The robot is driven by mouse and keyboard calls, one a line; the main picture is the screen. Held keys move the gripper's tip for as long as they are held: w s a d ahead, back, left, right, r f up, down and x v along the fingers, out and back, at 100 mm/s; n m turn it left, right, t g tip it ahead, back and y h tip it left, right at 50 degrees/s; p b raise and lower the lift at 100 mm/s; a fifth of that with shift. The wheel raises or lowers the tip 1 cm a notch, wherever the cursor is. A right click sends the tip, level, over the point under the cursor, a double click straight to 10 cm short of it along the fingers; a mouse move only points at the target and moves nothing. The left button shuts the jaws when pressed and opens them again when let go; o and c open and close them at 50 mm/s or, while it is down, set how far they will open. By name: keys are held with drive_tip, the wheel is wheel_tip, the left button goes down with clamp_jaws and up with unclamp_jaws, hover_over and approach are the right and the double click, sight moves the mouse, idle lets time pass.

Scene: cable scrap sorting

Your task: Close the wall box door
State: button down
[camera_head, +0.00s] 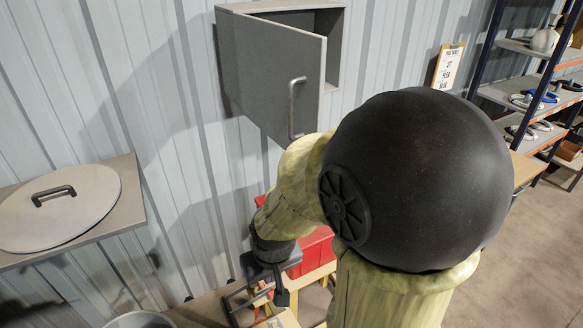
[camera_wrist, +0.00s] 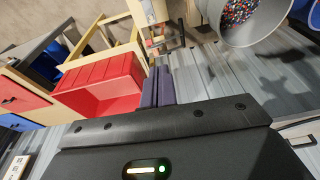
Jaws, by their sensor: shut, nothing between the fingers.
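The grey wall box (camera_head: 337,50) is fixed high on the corrugated wall. Its grey door (camera_head: 262,75) stands partly open, swung out from the wall, with the gap showing at the top and right. A light bar handle (camera_head: 292,110) is upright near the door's right edge. My gripper (camera_head: 281,297) is below the door and apart from it, pointing down. In the wrist view its two dark fingers (camera_wrist: 158,86) are together and empty. My arm covers part of the space below and right of the door.
A red bin (camera_head: 313,250) is near my gripper and also shows in the wrist view (camera_wrist: 105,85). A bucket of coloured granules (camera_wrist: 228,38) stands nearby. A shelf with a round lid (camera_head: 75,205) is at left. Shelving (camera_head: 480,90) and a clipboard (camera_head: 448,66) are at right.

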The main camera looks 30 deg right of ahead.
idle(0.3)
drive_tip(key=w+a+r+m+t+h, duration=0.1)
drive_tip(key=w+r+m+t+h, duration=0.25)
drive_tip(key=w, duration=0.75)
drive_tip(key=w+a+r+m+t, duration=0.25)
drive_tip(key=w+r+t, duration=0.3)
drive_tip(key=w, duration=0.45)
drive_tip(key=s+d+r+m+g+h+p, duration=0.1)
drive_tip(key=s+r+m+g+h, duration=0.1)
drive_tip(key=s+m+g+h, duration=0.3)
drive_tip(key=s+d+r+m+g+h, duration=0.1)
drive_tip(key=s+m+g+h, duration=0.3)
drive_tip(key=h, duration=0.5)
drive_tip(key=shift+s+d+r+m+g+p, duration=0.4)
drive_tip(key=shift+d+m, duration=0.1)
drive_tip(key=shift+m, duration=0.4)
drive_tip(key=shift+h, duration=0.25)
